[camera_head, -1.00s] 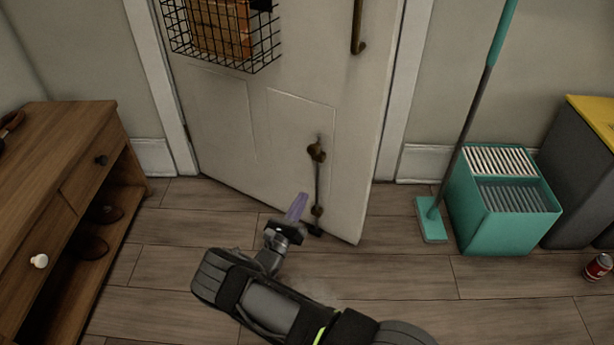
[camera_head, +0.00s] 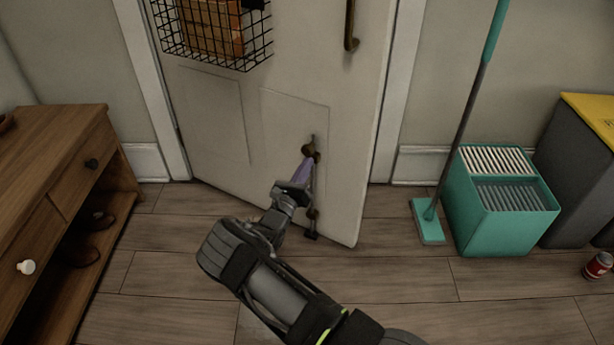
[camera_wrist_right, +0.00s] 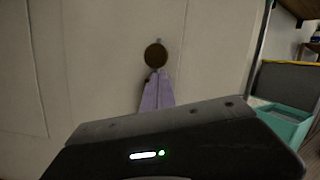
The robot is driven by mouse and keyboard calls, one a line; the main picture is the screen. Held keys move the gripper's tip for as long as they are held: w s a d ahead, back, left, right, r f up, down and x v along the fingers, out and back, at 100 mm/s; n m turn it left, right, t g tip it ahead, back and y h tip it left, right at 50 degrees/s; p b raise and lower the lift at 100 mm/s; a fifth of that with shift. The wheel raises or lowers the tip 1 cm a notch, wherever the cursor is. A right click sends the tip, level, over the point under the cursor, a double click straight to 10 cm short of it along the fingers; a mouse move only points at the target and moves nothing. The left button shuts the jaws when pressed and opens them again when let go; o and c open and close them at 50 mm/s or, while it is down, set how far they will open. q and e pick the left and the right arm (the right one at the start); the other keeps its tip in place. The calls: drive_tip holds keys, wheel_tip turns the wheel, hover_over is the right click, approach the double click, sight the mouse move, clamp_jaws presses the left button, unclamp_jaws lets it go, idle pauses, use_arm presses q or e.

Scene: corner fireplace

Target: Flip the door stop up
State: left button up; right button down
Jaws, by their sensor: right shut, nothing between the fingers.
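The door stop (camera_head: 313,190) is a dark metal rod mounted low on the white door (camera_head: 225,120). Its brown pivot is at the top and its dark foot is down at the floor. My right gripper (camera_head: 304,167) is shut and empty, its purple fingers pointing up at the door just below the pivot. In the right wrist view the purple fingertips (camera_wrist_right: 155,85) overlap the lower edge of the round brown pivot (camera_wrist_right: 156,55); I cannot tell whether they touch it. The gripper partly covers the rod. My left gripper is not in view.
A wooden shoe cabinet (camera_head: 60,185) stands at the left. A teal bucket (camera_head: 503,215) and mop (camera_head: 428,222) stand right of the door, with a grey bin (camera_head: 580,160) and red can (camera_head: 598,265) beyond. A wire basket (camera_head: 212,50) hangs on the door.

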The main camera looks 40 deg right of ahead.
sight(308, 152)
drive_tip(key=shift+r, duration=0.15)
